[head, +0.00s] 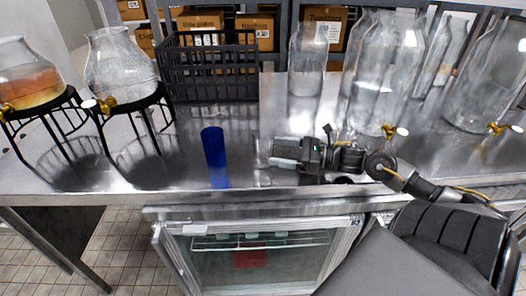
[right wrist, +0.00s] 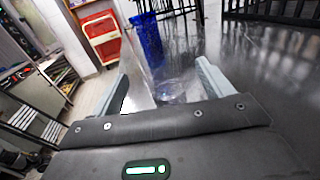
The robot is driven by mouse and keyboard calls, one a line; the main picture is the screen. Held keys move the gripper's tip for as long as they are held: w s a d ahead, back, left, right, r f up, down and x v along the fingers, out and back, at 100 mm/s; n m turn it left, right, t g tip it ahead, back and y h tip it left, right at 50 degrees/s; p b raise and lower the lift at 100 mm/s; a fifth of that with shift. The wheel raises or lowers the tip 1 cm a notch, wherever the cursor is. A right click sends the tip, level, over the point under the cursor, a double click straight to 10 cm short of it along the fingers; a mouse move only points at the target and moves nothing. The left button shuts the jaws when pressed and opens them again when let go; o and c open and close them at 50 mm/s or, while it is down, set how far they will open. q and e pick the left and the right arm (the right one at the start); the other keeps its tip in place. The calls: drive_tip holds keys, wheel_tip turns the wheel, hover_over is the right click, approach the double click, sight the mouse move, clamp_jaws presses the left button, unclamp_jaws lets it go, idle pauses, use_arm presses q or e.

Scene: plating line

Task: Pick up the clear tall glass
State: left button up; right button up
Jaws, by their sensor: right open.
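A clear tall glass (right wrist: 170,92) shows faintly between and beyond my fingertips in the right wrist view. In the head view its see-through outline (head: 262,154) is hard to make out against the steel counter, just left of my fingertips. My right gripper (head: 276,153) is open and low over the counter, pointing left; its two fingers also show apart in the right wrist view (right wrist: 163,80). I cannot tell whether the fingers reach around the glass. A blue tumbler (head: 213,147) stands upright further left. My left gripper is out of view.
A black crate (head: 208,68) stands at the back of the steel counter (head: 110,188). Two dispensers on black stands, one amber (head: 30,78) and one clear (head: 120,68), are at left. Large clear jars (head: 380,80) stand at right. A glass-front cabinet (head: 258,262) is below the counter.

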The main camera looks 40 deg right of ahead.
sight(263, 149)
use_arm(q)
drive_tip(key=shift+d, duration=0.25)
use_arm(e)
drive_tip(key=shift+w+a+r, duration=0.1)
drive_tip(key=shift+w+a, duration=0.1)
drive_tip(key=shift+w+a, duration=0.2)
drive_tip(key=shift+w, duration=0.1)
drive_tip(key=p+x, duration=0.1)
drive_tip(key=x, duration=0.2)
drive_tip(key=shift+w+p, duration=0.1)
drive_tip(key=shift+p, duration=0.3)
drive_tip(key=shift+w+a, duration=0.4)
drive_tip(key=shift+f, duration=0.25)
drive_tip(key=c, duration=1.2)
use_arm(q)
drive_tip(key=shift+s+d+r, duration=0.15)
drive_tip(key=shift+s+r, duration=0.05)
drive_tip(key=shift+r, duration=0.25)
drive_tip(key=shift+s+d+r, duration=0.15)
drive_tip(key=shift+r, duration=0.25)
